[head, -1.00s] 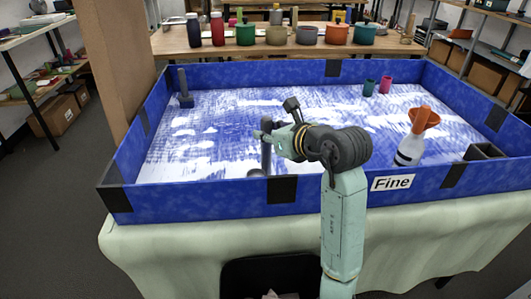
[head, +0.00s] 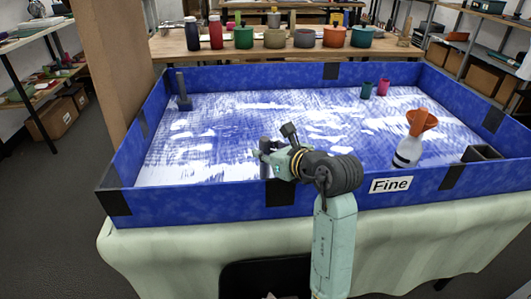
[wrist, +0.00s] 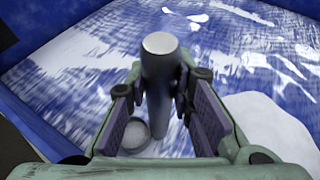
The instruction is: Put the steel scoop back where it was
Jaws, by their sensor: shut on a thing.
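My gripper (head: 264,154) is low inside the blue tray, near its front wall and left of the middle. It is shut on the steel scoop, whose upright grey handle (wrist: 160,75) stands between the finger pads in the wrist view. A round cup (wrist: 135,136) shows at the handle's lower end, partly hidden by the left finger. In the head view the scoop (head: 265,171) is largely covered by the fingers. Whether it touches the tray floor I cannot tell.
The blue tray (head: 240,200) holds white material on its floor. A similar grey upright piece (head: 182,88) stands at back left. A white bottle with orange funnel (head: 409,150) stands at right, green (head: 367,90) and pink (head: 384,87) cups behind. The tray's middle is open.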

